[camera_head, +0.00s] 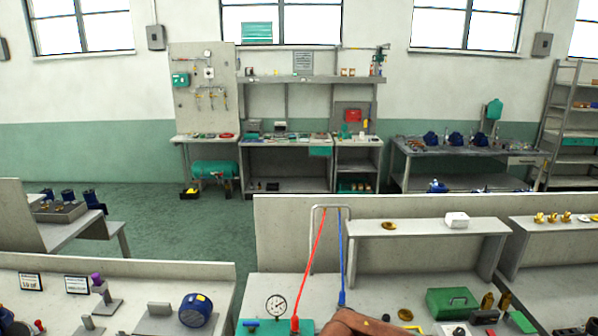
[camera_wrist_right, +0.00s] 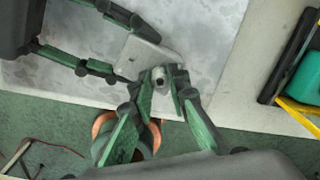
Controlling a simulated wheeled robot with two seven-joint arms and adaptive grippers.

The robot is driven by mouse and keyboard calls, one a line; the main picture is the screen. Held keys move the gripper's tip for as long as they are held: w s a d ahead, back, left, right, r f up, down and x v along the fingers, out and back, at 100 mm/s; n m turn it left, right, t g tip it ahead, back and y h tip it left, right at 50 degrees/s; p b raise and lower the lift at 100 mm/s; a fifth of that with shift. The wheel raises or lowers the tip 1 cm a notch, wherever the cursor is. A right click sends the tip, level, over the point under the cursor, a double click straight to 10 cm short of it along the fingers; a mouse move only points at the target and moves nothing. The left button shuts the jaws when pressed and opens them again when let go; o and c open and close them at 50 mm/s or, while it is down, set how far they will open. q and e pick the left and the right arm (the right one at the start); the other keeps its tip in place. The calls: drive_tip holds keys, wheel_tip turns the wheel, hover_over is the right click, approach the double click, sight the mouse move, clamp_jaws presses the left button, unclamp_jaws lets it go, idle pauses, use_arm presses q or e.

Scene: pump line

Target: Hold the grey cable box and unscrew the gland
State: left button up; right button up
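The grey cable box (camera_wrist_right: 140,57) shows in the right wrist view, tilted above the light bench top. My left gripper (camera_wrist_right: 130,45) reaches in from the left, with one finger along the upper edge of the box and the other at its lower left; it is shut on the box. The gland (camera_wrist_right: 160,78), a small grey cylinder with a dark hole, is at the near side of the box. My right gripper (camera_wrist_right: 162,88) has its fingertips close on either side of the gland; firm contact cannot be told. The head view shows neither gripper nor the box clearly.
In the head view, a pressure gauge (camera_head: 276,305), red and blue leads (camera_head: 341,260) on a wire frame, and a green box (camera_head: 452,302) stand on the near bench. A raised shelf (camera_head: 420,230) stands behind. A green and yellow object (camera_wrist_right: 304,80) lies at right in the wrist view.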

clamp_jaws()
